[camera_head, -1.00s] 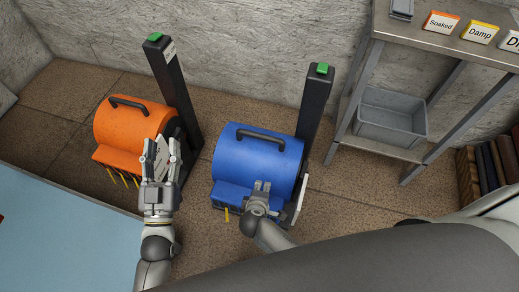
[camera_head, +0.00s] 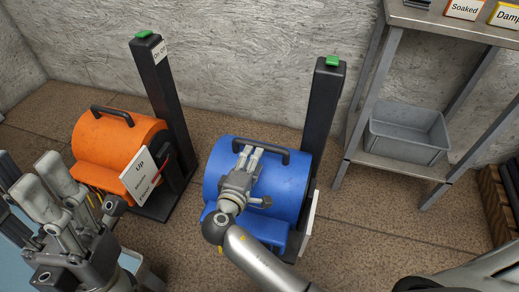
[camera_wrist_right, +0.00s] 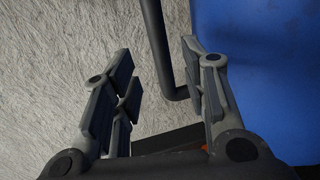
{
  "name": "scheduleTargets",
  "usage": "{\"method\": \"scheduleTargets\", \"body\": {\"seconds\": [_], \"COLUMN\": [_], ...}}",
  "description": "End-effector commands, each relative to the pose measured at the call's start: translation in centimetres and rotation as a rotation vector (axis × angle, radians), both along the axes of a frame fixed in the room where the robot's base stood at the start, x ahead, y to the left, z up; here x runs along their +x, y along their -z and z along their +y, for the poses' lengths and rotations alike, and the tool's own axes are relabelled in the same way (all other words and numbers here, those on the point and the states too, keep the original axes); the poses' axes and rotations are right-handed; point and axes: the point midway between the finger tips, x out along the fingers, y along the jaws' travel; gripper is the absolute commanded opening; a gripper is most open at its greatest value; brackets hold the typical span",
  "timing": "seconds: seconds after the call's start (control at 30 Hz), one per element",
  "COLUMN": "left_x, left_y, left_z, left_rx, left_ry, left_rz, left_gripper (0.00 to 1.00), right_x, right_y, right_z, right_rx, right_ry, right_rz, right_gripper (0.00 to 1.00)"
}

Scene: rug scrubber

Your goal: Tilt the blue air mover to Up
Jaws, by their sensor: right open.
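The blue air mover (camera_head: 225,165) stands on the floor in the middle of the head view, with a black handle (camera_head: 277,152) on top. Its white tilt placard (camera_head: 310,215) is nearly edge-on, so I cannot read it. My right gripper (camera_head: 250,151) is over the top of the blue mover at the handle. In the right wrist view its fingers (camera_wrist_right: 157,62) are apart, with the handle bar (camera_wrist_right: 157,45) showing between them and blue housing (camera_wrist_right: 265,70) at right. I cannot tell whether they touch. My left gripper (camera_head: 32,170) is open and empty at the lower left.
An orange air mover (camera_head: 110,138) stands left, its placard (camera_head: 146,177) reading "Up". Black posts with green tops (camera_head: 332,62) stand behind each mover. A metal shelf (camera_head: 460,28) with a grey bin (camera_head: 408,138) stands right. Rough walls close the back.

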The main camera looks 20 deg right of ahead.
Motion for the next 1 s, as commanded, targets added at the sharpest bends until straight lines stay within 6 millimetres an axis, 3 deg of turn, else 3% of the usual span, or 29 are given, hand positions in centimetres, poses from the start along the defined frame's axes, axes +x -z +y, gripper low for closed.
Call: {"method": "scheduleTargets", "body": {"seconds": [0.33,0.77,1.0], "left_x": [0.1,0.3,0.3], "left_y": [2.0,1.9,1.9], "left_z": [0.0,-0.1,-0.1], "left_rx": [0.002,0.005,0.004], "left_ry": [0.0,0.0,0.0], "left_rz": [-0.005,-0.008,-0.009], "left_gripper": [0.4,0.4,0.4], "right_x": [5.0,6.0,6.0], "right_y": [1.4,1.5,1.6], "right_z": [-3.4,-4.1,-4.1], "right_rx": [-0.001,0.0,0.0], "right_ry": [0.0,-0.001,-0.001], "right_rz": [0.0,0.003,0.002], "right_gripper": [0.41,0.41,0.14]}}
